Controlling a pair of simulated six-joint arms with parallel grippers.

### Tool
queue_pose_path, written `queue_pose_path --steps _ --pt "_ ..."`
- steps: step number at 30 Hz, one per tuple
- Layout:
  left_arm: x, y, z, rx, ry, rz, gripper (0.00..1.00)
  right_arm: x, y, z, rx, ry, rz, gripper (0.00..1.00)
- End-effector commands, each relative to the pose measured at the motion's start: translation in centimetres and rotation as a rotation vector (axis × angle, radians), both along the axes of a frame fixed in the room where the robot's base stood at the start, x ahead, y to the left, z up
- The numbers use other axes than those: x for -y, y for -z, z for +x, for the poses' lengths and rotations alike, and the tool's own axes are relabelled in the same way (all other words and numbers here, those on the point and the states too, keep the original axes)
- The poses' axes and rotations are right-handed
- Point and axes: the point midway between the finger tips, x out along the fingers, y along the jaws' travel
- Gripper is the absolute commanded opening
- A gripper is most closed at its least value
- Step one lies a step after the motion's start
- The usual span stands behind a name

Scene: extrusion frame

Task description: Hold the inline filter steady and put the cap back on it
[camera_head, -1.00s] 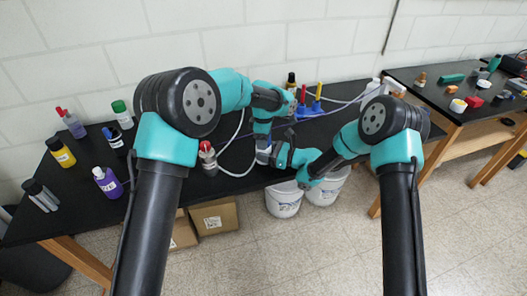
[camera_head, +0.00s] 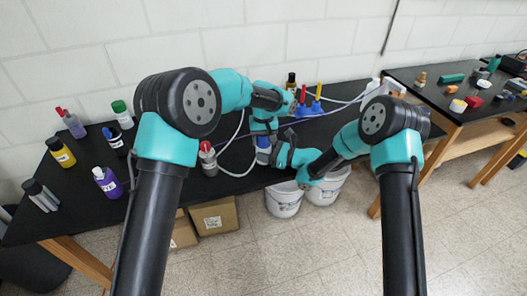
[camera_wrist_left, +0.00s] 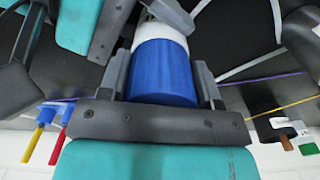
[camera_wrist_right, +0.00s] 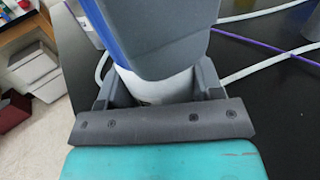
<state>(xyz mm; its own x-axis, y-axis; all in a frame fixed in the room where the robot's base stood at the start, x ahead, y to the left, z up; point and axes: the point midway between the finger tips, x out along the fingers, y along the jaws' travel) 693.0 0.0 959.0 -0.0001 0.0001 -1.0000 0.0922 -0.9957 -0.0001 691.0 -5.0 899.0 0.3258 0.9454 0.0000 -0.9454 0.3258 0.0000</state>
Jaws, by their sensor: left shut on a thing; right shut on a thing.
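The inline filter's white body (camera_wrist_right: 160,86) stands between the fingers of my right gripper (camera_wrist_right: 157,80), which is shut on it. The blue cap (camera_wrist_left: 163,72) is between the fingers of my left gripper (camera_wrist_left: 161,78), which is shut on it. In the left wrist view the cap lies in line with the white body (camera_wrist_left: 163,36), with no clear gap between them. In the right wrist view a grey left finger covers most of the cap (camera_wrist_right: 100,30) and hides the joint. In the head view the small blue cap (camera_head: 263,142) shows between both grippers.
A metal container with a red top (camera_head: 208,158) stands just left of the grippers. A blue rack with red and yellow-handled tools (camera_head: 309,109) stands behind. Pale and purple tubes cross the black bench. White buckets (camera_head: 283,200) stand below its front edge.

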Motion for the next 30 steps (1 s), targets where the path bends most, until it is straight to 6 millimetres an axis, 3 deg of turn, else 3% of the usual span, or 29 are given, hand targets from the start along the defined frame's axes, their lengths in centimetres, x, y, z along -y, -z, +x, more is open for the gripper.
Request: queue_pose_path --steps 30 --pt "0.01 0.08 0.00 0.000 1.343 0.000 0.29 0.00 -0.01 0.00 0.000 0.000 0.000 0.00"
